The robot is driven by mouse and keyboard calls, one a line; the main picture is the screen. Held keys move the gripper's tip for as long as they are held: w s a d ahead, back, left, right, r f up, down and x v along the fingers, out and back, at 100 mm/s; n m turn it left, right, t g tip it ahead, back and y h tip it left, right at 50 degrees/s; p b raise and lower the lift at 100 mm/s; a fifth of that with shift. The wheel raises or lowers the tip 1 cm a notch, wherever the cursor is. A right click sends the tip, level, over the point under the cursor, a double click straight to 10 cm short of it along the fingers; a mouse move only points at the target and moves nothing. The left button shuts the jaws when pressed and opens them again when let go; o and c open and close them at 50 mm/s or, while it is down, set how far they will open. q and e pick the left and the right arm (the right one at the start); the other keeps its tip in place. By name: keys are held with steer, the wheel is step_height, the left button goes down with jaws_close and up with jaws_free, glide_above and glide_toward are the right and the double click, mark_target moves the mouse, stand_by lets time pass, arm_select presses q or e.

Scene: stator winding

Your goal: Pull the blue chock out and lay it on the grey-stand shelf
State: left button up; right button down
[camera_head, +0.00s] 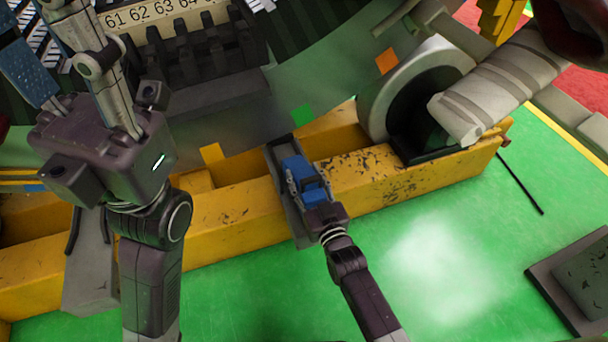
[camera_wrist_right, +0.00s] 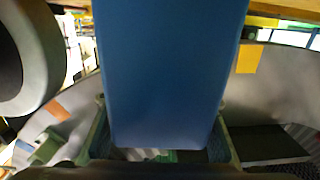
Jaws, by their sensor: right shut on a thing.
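The blue chock (camera_head: 304,176) is a blue block over the yellow beam, near the middle of the head view. My right gripper (camera_head: 306,184) is shut on it. In the right wrist view the chock (camera_wrist_right: 170,75) fills the middle, with gripper fingers on both sides. A narrow dark-grey piece (camera_head: 287,196) lies beside and partly under the chock; whether the chock touches it is unclear. A grey stand with a dark raised top (camera_head: 566,282) shows at the lower right; I cannot tell if it is the task's shelf.
The yellow beam (camera_head: 410,187) crosses the scene below the large grey stator (camera_head: 330,90). A round grey roller (camera_head: 375,85) stands on the beam to the right. Numbered slots (camera_head: 160,12) are at the top. The green floor (camera_head: 440,270) is open in front of the beam.

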mark_target(317, 202)
steer(key=c, duration=1)
jaws_free()
steer(key=shift+s, duration=0.1)
steer(key=v, duration=1.2)
steer(key=shift+c, duration=0.4)
